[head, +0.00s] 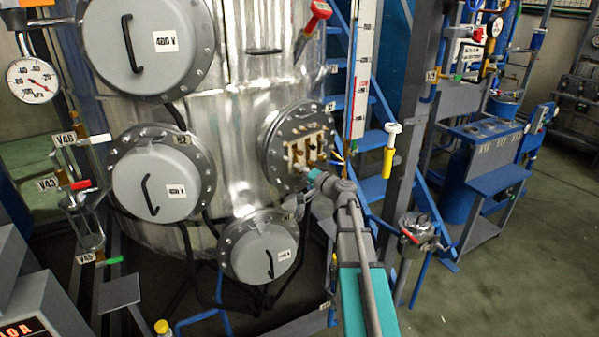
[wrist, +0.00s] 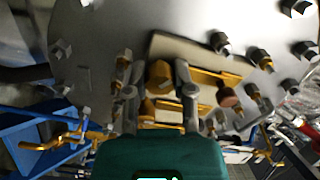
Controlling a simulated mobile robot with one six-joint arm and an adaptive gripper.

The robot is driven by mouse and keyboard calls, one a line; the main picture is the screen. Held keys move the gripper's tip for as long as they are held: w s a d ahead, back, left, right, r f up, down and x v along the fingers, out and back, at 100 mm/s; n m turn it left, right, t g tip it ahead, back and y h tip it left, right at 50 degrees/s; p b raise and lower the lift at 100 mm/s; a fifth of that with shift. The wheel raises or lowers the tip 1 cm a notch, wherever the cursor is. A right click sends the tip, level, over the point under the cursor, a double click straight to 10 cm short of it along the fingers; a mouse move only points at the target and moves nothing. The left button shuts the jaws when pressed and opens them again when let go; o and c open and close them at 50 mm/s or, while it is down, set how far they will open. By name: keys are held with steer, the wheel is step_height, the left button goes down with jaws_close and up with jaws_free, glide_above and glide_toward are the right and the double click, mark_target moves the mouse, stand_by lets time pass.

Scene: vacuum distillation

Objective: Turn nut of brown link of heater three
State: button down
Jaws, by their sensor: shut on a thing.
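The opened heater flange (head: 297,148) is a grey bolted disc on the steel vessel, with a pale terminal plate at its centre. Brass-coloured link bars (wrist: 215,76) and several nuts sit on that plate in the wrist view. My gripper (wrist: 158,92) reaches the plate with one finger on each side of a brown-gold nut (wrist: 158,77) and is shut on it. A copper-brown nut (wrist: 228,97) is right of the fingers. In the head view my gripper (head: 315,178) is at the flange's lower right edge, and its fingertips are too small to make out.
Closed round covers (head: 155,175) with black handles surround the flange on the left and below. Blue stairs (head: 370,187), a grey post and a yellow-and-white valve handle (head: 390,150) stand to the right. Bolts (wrist: 220,42) stick out around the flange rim. Open floor lies far right.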

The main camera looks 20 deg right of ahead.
steer(key=m, duration=0.5)
steer(key=shift+m, duration=0.4)
steer(key=m, duration=0.5)
steer(key=shift+c, duration=2.3)
jaws_free()
steer(key=shift+s, duration=0.1)
steer(key=v, duration=1.2)
